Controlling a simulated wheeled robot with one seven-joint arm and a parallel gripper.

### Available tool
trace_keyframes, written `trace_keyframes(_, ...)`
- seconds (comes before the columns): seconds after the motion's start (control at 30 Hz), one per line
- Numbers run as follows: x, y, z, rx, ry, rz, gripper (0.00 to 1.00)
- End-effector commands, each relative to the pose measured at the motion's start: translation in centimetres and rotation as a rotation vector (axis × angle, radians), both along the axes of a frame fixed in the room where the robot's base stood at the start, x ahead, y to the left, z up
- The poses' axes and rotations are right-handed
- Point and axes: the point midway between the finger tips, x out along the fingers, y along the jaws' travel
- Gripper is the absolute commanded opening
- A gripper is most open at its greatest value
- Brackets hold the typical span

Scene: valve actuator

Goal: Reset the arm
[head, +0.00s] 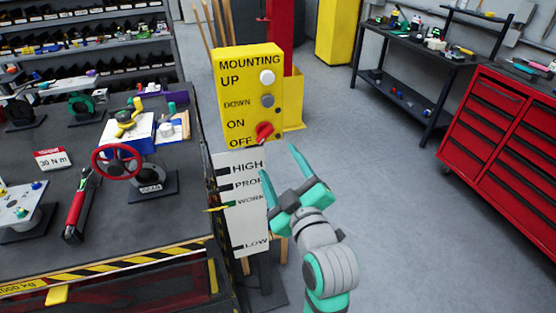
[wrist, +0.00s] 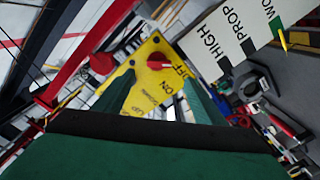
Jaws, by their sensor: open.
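My arm, grey and teal, reaches up from the bottom of the head view. My gripper (head: 279,161) is open and empty, its two teal fingers spread just below and right of the yellow control box (head: 237,110). The box reads MOUNTING, UP, DOWN, ON and OFF. It carries a white button (head: 267,77), a grey button (head: 267,101) and a red knob (head: 264,131). The fingers appear apart from the knob. In the wrist view, the red knob (wrist: 158,62) and yellow box (wrist: 150,88) lie beyond the fingers (wrist: 160,100).
A white level scale (head: 240,215) marked HIGH, PROP, WORK and LOW stands below the box. The dark workbench (head: 150,215) on the left holds a red handwheel (head: 117,163) and a red-handled tool (head: 80,207). A red drawer cabinet (head: 505,130) stands at right. Open grey floor lies between.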

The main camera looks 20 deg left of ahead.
Motion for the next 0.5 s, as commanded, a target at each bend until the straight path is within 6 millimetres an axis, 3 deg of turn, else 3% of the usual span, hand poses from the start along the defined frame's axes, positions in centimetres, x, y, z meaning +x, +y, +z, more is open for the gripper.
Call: trace_keyframes(0.5,-0.05,-0.10,-0.35,0.013,0.007,-0.005,0.64)
